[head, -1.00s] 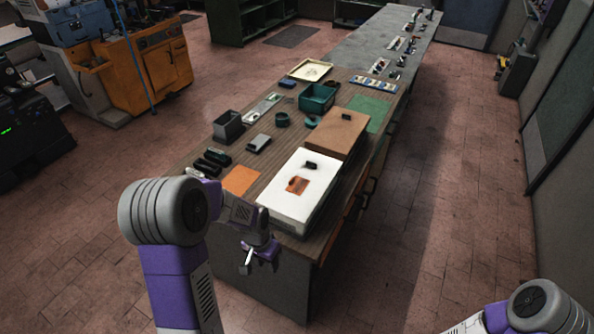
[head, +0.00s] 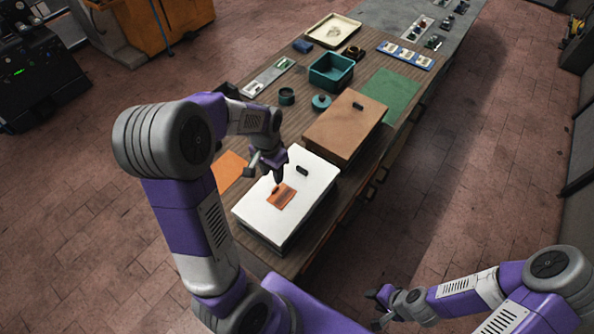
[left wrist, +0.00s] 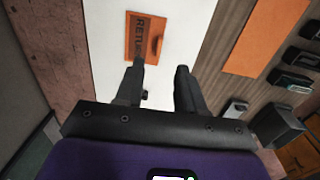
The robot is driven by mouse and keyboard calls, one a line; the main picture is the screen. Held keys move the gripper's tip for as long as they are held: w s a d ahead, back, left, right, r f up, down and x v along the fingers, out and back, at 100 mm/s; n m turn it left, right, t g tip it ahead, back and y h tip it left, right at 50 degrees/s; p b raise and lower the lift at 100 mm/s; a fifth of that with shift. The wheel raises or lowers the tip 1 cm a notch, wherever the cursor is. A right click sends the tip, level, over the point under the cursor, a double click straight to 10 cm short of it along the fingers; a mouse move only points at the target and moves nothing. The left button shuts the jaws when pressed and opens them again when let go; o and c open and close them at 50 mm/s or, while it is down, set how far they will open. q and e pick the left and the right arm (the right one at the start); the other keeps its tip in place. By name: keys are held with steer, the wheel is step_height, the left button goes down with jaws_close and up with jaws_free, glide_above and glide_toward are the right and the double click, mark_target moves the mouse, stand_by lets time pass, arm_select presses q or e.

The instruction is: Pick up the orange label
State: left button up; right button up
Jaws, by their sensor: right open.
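The orange label (head: 281,196) lies on the lid of a white box (head: 252,208). In the left wrist view the label (left wrist: 133,47) shows dark letters reading "RETU…", partly covered by one finger. My left gripper (head: 277,180) is over the white box, close to the label's far edge in the head view. In the left wrist view its two fingers (left wrist: 164,66) are apart with nothing between them, and the label is beyond the left fingertip. I cannot tell whether that finger touches it. My right gripper (head: 377,307) is open and empty, low in front of the bench.
A black handle (head: 302,170) stands on the white lid near the label. A brown box (head: 344,129) sits behind. An orange sheet (head: 231,166) lies left of the white box. A teal bin (head: 331,71) and a green mat (head: 388,96) are further back.

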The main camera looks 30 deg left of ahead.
mark_target(275, 188)
arm_select(q)
steer(key=f, duration=0.7)
steer(key=shift+s+d+f, duration=0.1)
steer(key=shift+s+d, duration=0.1)
jaws_close()
